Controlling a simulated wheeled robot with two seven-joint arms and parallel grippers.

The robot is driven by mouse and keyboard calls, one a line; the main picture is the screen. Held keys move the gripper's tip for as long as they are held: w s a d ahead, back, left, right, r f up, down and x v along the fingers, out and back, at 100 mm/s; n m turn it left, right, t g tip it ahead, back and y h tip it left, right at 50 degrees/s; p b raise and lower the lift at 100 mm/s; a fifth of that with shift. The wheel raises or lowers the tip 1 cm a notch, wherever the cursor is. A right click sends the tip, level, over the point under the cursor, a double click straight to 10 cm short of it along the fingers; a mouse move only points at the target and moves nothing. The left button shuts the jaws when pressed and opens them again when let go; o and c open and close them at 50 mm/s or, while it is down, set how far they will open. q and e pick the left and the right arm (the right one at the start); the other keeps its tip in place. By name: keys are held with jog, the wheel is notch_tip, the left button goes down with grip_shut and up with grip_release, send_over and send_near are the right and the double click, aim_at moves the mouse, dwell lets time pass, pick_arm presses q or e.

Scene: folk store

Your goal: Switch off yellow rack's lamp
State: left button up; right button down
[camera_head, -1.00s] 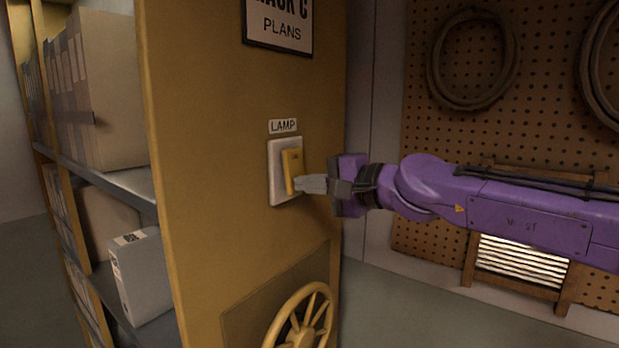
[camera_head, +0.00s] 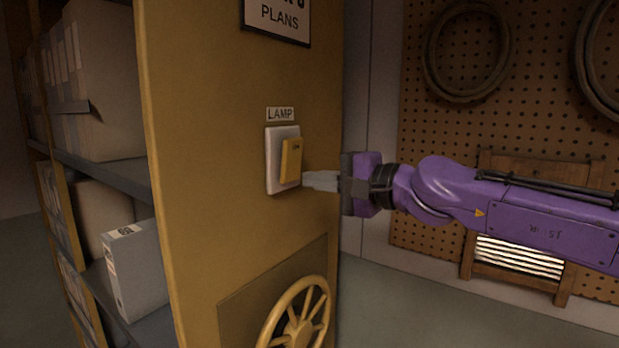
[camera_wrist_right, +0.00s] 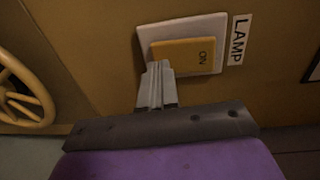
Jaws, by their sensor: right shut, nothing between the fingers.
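The lamp switch is a yellow rocker (camera_head: 291,161) on a white plate (camera_head: 272,165), on the end panel of the yellow rack (camera_head: 215,130), under a LAMP label (camera_head: 280,114). The rocker's upper end, near its ON mark, stands out from the plate, and its lower end sits in. The rocker (camera_wrist_right: 185,54) also shows in the right wrist view. My right gripper (camera_head: 308,180) is shut and empty, its fingertips beside the rocker's lower end. I cannot tell whether they touch it. The right wrist view shows the tips (camera_wrist_right: 158,70) overlapping the rocker's edge. My left gripper is not in view.
A yellow handwheel (camera_head: 298,325) juts from the panel below the switch. Shelves with boxes (camera_head: 100,85) and a grey binder (camera_head: 138,270) lie left of the panel. A pegboard (camera_head: 420,150) with hanging coils is behind my right arm. The shelf bays are dim.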

jog(key=f+b+v, duration=0.2)
jog(key=b+v, duration=0.1)
jog(key=v, duration=0.8)
jog(key=shift+f, duration=0.1)
